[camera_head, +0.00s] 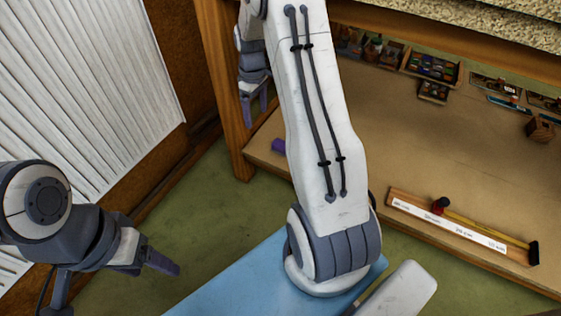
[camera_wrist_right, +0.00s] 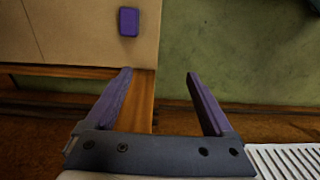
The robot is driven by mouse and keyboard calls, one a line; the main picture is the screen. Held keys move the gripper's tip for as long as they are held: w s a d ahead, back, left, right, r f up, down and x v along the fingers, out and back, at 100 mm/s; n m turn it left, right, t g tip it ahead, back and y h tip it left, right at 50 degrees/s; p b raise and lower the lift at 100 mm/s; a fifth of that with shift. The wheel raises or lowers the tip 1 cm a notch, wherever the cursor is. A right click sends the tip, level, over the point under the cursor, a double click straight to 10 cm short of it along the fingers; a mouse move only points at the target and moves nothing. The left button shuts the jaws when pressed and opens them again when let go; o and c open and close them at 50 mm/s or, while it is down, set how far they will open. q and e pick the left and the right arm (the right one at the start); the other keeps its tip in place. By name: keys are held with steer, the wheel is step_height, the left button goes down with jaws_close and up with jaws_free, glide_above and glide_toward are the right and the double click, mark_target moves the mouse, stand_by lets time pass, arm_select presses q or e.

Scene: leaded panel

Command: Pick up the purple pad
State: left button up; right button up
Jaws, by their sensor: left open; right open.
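The purple pad (camera_head: 278,146) is a small block on the tan board (camera_head: 340,110), near its left edge and partly hidden by my right arm. In the right wrist view the pad (camera_wrist_right: 128,21) lies near the board's edge, beyond the fingertips. My right gripper (camera_head: 254,108) is open and empty, up and left of the pad in the head view. Its two purple-grey fingers also show in the right wrist view (camera_wrist_right: 159,73), apart from the pad. My left gripper (camera_head: 115,280) is open and empty at the lower left, far from the pad.
A wooden post (camera_head: 222,80) stands beside the right gripper. Small trays (camera_head: 432,67) of coloured pieces sit at the back. A wooden strip (camera_head: 450,222) with a hammer-like tool lies at the right. A blue surface (camera_head: 235,280) is in front. Green floor (camera_head: 190,200) is clear.

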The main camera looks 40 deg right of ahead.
steer(key=d+f+b, duration=0.1)
steer(key=d+f, duration=0.1)
steer(key=f, duration=0.1)
steer(key=d+f+b, duration=0.1)
steer(key=d+f, duration=0.2)
steer(key=d+f+b, duration=0.1)
steer(key=d+f, duration=0.2)
steer(key=shift+s+f, duration=0.2)
steer(key=shift+s, duration=0.2)
step_height(320, 180, down, 5)
steer(key=b, duration=0.3)
steer(key=shift+r, duration=0.2)
steer(key=shift+m, duration=0.3)
steer(key=f+b, duration=0.5)
steer(key=shift+d+f, duration=0.15)
steer(key=shift+d, duration=0.05)
arm_select(q)
step_height(320, 180, down, 13)
steer(key=shift+r, duration=0.15)
arm_select(e)
jaws_close()
arm_select(q)
steer(key=shift+r, duration=0.1)
arm_select(e)
steer(key=shift+r, duration=0.25)
